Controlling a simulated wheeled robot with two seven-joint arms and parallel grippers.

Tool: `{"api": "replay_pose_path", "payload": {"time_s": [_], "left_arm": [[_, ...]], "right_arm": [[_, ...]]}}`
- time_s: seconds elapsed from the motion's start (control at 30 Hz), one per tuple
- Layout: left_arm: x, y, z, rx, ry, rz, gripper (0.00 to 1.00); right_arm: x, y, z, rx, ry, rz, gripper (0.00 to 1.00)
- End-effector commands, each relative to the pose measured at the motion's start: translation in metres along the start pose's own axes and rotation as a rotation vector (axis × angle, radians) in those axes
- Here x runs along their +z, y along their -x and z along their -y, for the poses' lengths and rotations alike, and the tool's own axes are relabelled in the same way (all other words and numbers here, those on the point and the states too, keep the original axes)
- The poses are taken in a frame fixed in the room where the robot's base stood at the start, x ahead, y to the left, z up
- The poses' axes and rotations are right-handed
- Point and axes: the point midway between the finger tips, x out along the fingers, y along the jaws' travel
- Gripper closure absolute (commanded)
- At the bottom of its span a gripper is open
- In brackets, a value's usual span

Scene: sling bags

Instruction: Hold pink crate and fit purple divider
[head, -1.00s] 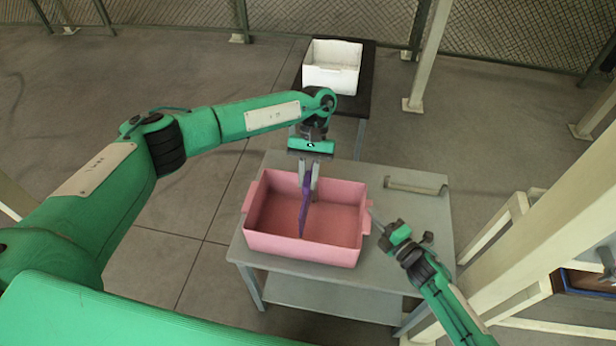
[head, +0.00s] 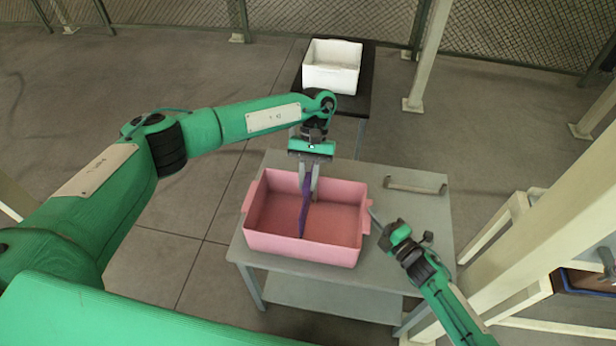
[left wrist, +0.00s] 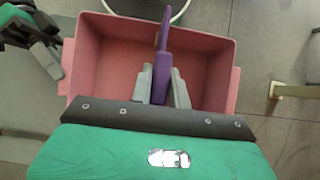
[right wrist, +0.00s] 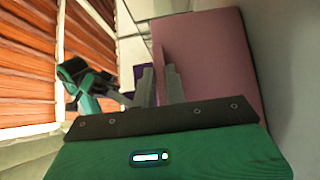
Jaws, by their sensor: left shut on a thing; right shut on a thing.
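The pink crate (head: 330,245) stands upright on the grey table. The purple divider (head: 304,215) is upright inside it near the middle, running from the back wall toward the front. My left gripper (head: 309,190) comes in over the back wall and is shut on the divider; the left wrist view shows the purple panel (left wrist: 162,62) between its fingers (left wrist: 160,88). My right gripper (head: 376,216) is at the crate's right end, shut on the crate there. In the right wrist view the pink wall (right wrist: 200,60) fills the space past the fingers (right wrist: 160,85). The divider's lower edge is hard to see.
The grey table (head: 415,215) has free room at its right and back. A grey bar (head: 415,187) lies at its back right. A white bin (head: 332,70) stands on a dark table behind. A pale post frame (head: 540,215) stands at the right.

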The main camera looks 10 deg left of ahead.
Motion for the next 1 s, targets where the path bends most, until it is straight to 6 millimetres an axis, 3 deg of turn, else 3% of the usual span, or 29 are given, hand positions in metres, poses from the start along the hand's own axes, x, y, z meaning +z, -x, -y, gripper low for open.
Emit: {"api": "replay_pose_path", "payload": {"time_s": [1.0], "left_arm": [[-0.015,-0.021,0.0,0.0,-0.001,0.001,1.0]], "right_arm": [[0.0,0.0,0.001,-0.001,0.0,0.0,1.0]]}}
